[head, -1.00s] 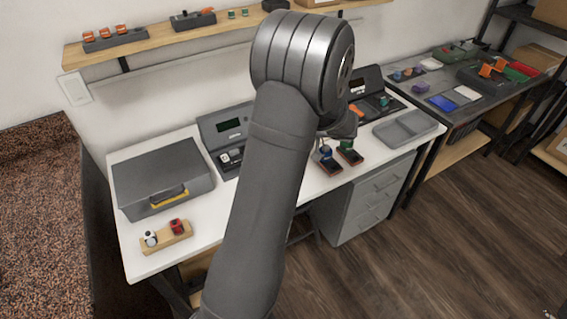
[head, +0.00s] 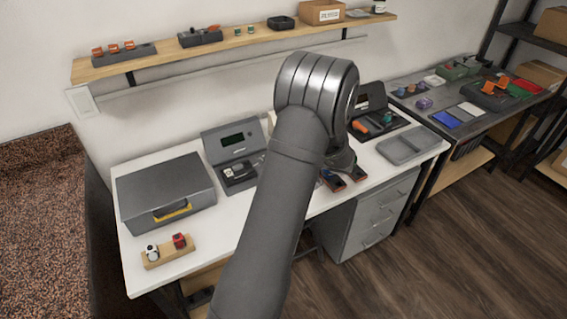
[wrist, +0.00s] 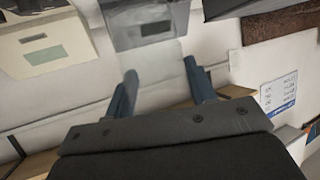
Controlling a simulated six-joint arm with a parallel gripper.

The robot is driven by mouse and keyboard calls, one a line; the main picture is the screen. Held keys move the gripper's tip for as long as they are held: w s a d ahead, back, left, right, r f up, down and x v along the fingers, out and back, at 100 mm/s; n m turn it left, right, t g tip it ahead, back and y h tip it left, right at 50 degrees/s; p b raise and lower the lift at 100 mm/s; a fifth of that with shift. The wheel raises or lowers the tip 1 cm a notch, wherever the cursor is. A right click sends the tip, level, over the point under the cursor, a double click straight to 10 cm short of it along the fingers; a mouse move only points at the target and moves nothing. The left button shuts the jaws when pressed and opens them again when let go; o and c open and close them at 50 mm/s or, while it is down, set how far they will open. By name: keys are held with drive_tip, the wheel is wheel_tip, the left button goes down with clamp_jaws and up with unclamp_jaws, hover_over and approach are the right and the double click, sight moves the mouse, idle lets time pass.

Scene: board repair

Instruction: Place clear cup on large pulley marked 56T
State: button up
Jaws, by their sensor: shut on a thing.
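My gripper (wrist: 160,72) shows in the wrist view with its two dark blue-grey fingers apart. A faint, see-through pale shape, which looks like the clear cup (wrist: 162,62), lies between them, and its outline is hard to make out. In the head view my arm covers most of the gripper and whatever it holds, above the middle of the white bench. I cannot make out a large pulley marked 56T in either view.
The white bench (head: 135,262) holds a grey case (head: 165,190), a wooden holder (head: 168,252), a grey instrument (head: 235,150) and an empty grey tray (head: 412,146). A wall shelf (head: 235,42) runs behind. A dark side table (head: 480,128) at right carries several coloured parts.

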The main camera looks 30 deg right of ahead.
drive_tip(key=shift+w+a+f, duration=0.15)
drive_tip(key=shift+w+f, duration=0.25)
drive_tip(key=shift+f, duration=1.85)
drive_tip(key=shift+f, duration=0.15)
drive_tip(key=o, duration=0.9)
drive_tip(key=shift+o, duration=0.2)
drive_tip(key=shift+s+r, duration=0.2)
drive_tip(key=shift+r, duration=0.05)
drive_tip(key=v, duration=1.1)
drive_tip(key=shift+s+d, duration=0.2)
drive_tip(key=shift+s, duration=0.05)
